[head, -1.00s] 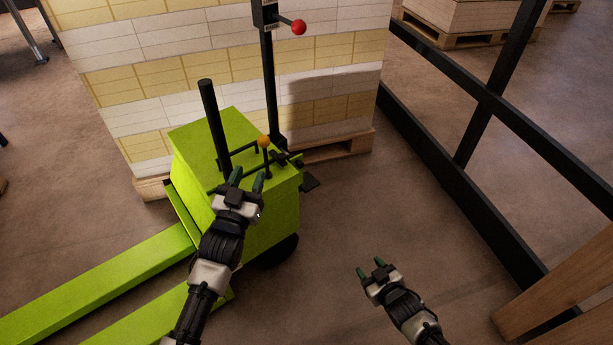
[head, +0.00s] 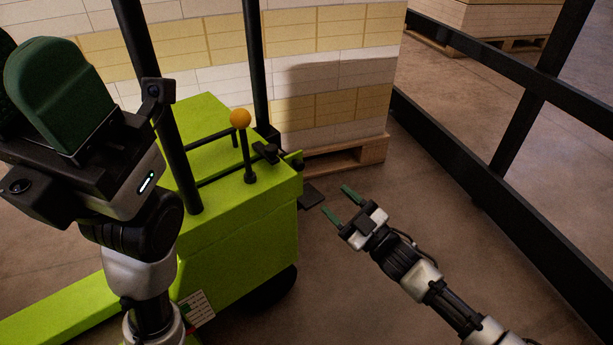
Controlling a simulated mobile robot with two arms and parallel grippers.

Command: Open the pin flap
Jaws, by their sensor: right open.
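The green pallet truck (head: 240,230) stands at centre left. On its top are an orange-knobbed lever (head: 241,118) and a black bracket (head: 267,152) near the right edge. A flat black plate (head: 311,195) sticks out from its right side, low down. I cannot tell which of these parts is the pin flap. My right gripper (head: 337,201) is open and empty, its green fingertips just right of and below the plate in the picture; contact is not clear. My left gripper (head: 14,75) is large and close to the camera at the left edge, partly cut off, and hides part of the truck.
A stack of white and yellow reams (head: 335,75) on a wooden pallet (head: 345,156) stands behind the truck. Black posts rise from the truck. A black rail frame (head: 470,185) runs along the right. The floor (head: 400,190) between truck and frame is clear.

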